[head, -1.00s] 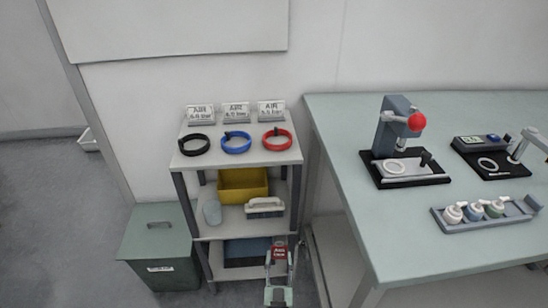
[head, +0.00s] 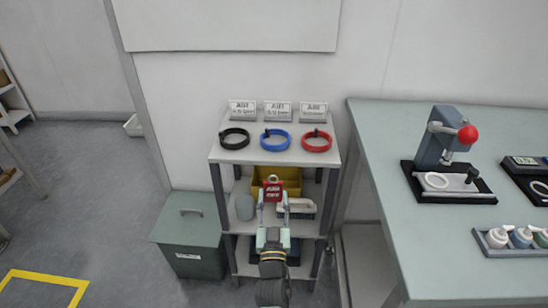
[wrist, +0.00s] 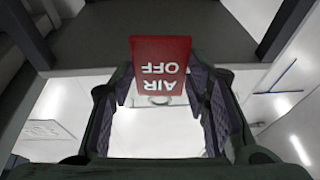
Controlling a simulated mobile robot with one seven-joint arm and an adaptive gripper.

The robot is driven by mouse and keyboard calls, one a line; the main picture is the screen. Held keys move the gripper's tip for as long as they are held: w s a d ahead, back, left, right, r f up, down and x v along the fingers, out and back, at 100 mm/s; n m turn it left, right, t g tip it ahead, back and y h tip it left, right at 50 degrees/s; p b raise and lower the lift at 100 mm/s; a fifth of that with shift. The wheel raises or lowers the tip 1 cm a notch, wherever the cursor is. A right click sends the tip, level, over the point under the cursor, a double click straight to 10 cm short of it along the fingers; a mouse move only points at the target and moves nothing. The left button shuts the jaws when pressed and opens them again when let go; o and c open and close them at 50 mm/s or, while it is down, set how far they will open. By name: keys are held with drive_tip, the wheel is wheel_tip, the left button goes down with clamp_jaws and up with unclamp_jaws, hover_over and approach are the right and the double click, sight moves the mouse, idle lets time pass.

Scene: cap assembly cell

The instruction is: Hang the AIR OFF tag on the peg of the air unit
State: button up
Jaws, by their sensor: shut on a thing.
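The AIR OFF tag (head: 273,190) is a small red plate with white lettering and a ring at its top. My gripper (head: 273,207) is shut on it and holds it up in front of the shelf unit's middle level. In the wrist view the tag (wrist: 160,62) is upside down between the fingers of my gripper (wrist: 160,88), and its lettering reads clearly. I cannot make out the air unit or its peg in either view.
The shelf unit (head: 222,157) carries black (head: 234,138), blue (head: 277,139) and red (head: 317,141) hose coils on top. A yellow bin (head: 291,180), a grey cup (head: 244,207) and a brush (head: 302,208) are below. A lidded bin (head: 188,238) stands left, a workbench (head: 400,240) right. Floor at left is open.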

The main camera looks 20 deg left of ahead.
drive_tip(key=s+r+h, duration=0.1)
drive_tip(key=s+r, duration=0.3)
drive_tip(key=r, duration=0.3)
drive_tip(key=s+r, duration=0.4)
drive_tip(key=r, duration=0.4)
drive_tip(key=shift+m+h, duration=0.3)
drive_tip(key=shift+m, duration=0.1)
drive_tip(key=shift+w+a+f+b, duration=0.45)
drive_tip(key=shift+w+f+b, duration=0.4)
drive_tip(key=shift+w, duration=1.75)
drive_tip(key=shift+w+a+f+b, duration=0.55)
drive_tip(key=shift+w+b, duration=0.4)
drive_tip(key=shift+w, duration=1.7)
drive_tip(key=shift+w+a+f+b, duration=0.35)
drive_tip(key=shift+w+f+b, duration=0.55)
drive_tip(key=shift+w, duration=1.7)
drive_tip(key=shift+f, duration=0.15)
drive_tip(key=o, duration=0.8)
drive_tip(key=shift+c, duration=0.2)
